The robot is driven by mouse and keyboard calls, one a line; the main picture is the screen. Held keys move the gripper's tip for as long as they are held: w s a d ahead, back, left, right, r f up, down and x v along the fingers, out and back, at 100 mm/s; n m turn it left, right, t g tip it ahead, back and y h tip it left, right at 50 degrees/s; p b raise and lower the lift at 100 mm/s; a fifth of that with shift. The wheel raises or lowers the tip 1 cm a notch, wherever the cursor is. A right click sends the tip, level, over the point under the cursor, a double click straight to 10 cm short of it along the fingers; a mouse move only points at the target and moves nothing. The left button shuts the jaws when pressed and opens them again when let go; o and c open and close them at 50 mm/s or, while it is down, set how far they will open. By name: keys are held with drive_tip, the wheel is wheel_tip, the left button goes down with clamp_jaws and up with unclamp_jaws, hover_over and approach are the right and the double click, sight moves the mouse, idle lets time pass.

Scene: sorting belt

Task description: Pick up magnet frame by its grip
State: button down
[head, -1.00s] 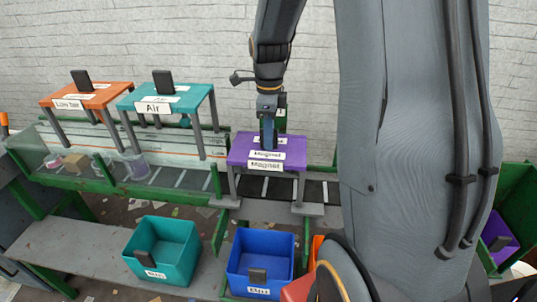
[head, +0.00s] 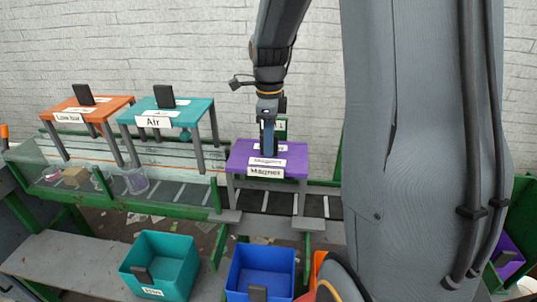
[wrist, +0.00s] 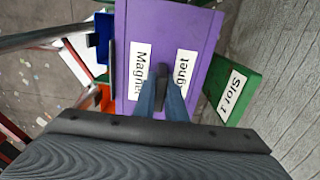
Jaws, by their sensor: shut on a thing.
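The magnet frame (head: 240,155) is a purple table-like frame on grey legs, with white "Magnet" labels, over the dark belt section at centre. My gripper (head: 268,152) points straight down above the middle of its top. In the wrist view, the blue fingers of my gripper (wrist: 161,90) are shut on the dark upright grip (wrist: 161,71) between the two labels. The purple top of the magnet frame (wrist: 198,28) fills the middle of that view. The frame looks level. I cannot tell whether its feet touch the grey pads.
The teal "Air" frame (head: 194,107) and an orange frame (head: 118,104) stand over the belt at left. A teal bin (head: 180,248) and blue bin (head: 278,258) are in front, below. A green "Slot 1" plate (wrist: 245,105) is beside the frame.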

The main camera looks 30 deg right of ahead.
wheel_tip(320, 180, up, 7)
drive_tip(key=s+a+p, duration=0.4)
drive_tip(key=s+a, duration=0.5)
drive_tip(key=s, duration=0.5)
drive_tip(key=shift+a+r+p, duration=0.25)
drive_tip(key=shift+a+p, duration=0.05)
drive_tip(key=shift+s, duration=0.1)
